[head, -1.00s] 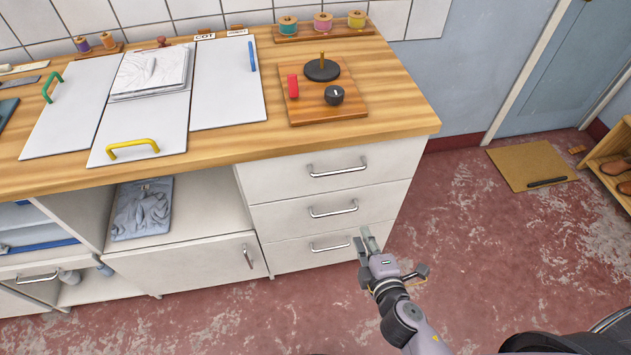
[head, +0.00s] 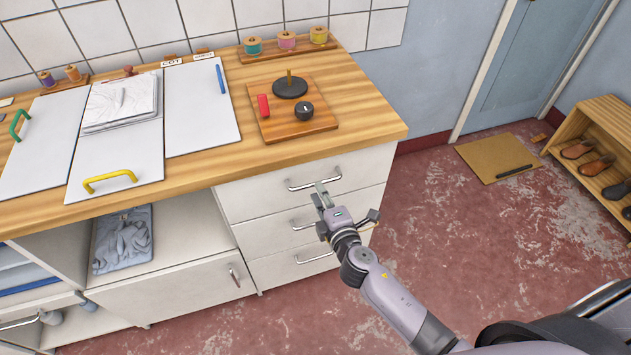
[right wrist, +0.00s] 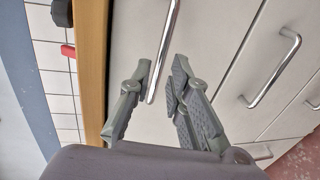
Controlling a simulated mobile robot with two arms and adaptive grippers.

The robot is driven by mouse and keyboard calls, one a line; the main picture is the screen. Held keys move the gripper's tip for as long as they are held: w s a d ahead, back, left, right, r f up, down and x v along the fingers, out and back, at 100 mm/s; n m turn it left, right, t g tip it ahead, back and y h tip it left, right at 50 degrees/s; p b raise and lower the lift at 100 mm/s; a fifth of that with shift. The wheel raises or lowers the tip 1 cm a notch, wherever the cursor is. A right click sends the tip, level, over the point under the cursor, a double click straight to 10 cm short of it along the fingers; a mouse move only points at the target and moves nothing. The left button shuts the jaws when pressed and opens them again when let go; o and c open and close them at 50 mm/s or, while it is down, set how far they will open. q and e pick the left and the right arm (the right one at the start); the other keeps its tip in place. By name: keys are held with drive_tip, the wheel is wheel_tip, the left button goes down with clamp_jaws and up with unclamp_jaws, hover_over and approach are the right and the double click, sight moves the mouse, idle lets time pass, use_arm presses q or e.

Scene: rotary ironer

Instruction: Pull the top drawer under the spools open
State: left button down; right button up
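The top drawer (head: 255,196) under the spools has a white front, flush with the drawers below it, and a silver bar handle (head: 300,188). My right gripper (head: 321,190) is at this handle in the head view. In the right wrist view its two fingers (right wrist: 162,68) are open, with the top drawer's handle (right wrist: 168,45) running between them. A gap shows beside the bar, and I cannot tell if either finger touches it. The spools (head: 287,41) stand on a wooden rack at the back of the counter. My left gripper is not in view.
Two more drawers with handles (head: 315,257) lie below. The wooden counter (head: 365,120) overhangs the drawers and carries a board with a red block and black knob (head: 304,110). The red floor before the drawers is clear. A shoe rack (head: 597,125) stands at the right.

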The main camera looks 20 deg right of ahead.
drive_tip(key=w, duration=0.2)
drive_tip(key=w+f, duration=0.1)
drive_tip(key=w, duration=0.1)
drive_tip(key=shift+w+a, duration=0.1)
drive_tip(key=shift+w, duration=0.25)
clamp_jaws()
idle(0.4)
